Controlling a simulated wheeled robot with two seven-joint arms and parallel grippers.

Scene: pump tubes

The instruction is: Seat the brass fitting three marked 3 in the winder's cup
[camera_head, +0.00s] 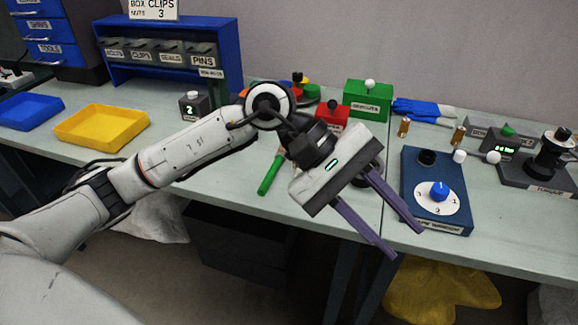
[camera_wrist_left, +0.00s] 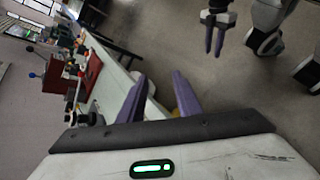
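Two small brass-coloured fittings, one (camera_head: 404,127) near the blue gloves and one (camera_head: 458,134) further right, stand on the bench; no number is legible on either. A black device on a dark base (camera_head: 548,158), possibly the winder, stands at the far right; I cannot make out its cup. My left gripper (camera_head: 407,242) is open and empty, in front of the bench's front edge, well short of the fittings. Its purple fingers also show in the left wrist view (camera_wrist_left: 160,80). My right gripper (camera_wrist_left: 213,54) shows only there, over the floor, its fingers apart and empty.
A blue panel with a numbered dial (camera_head: 427,223) lies right of my left gripper. Green (camera_head: 368,101) and red (camera_head: 331,118) boxes stand behind the arm. Yellow (camera_head: 80,130) and blue (camera_head: 30,110) trays are at left. A green-handled tool (camera_head: 269,177) lies near the arm.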

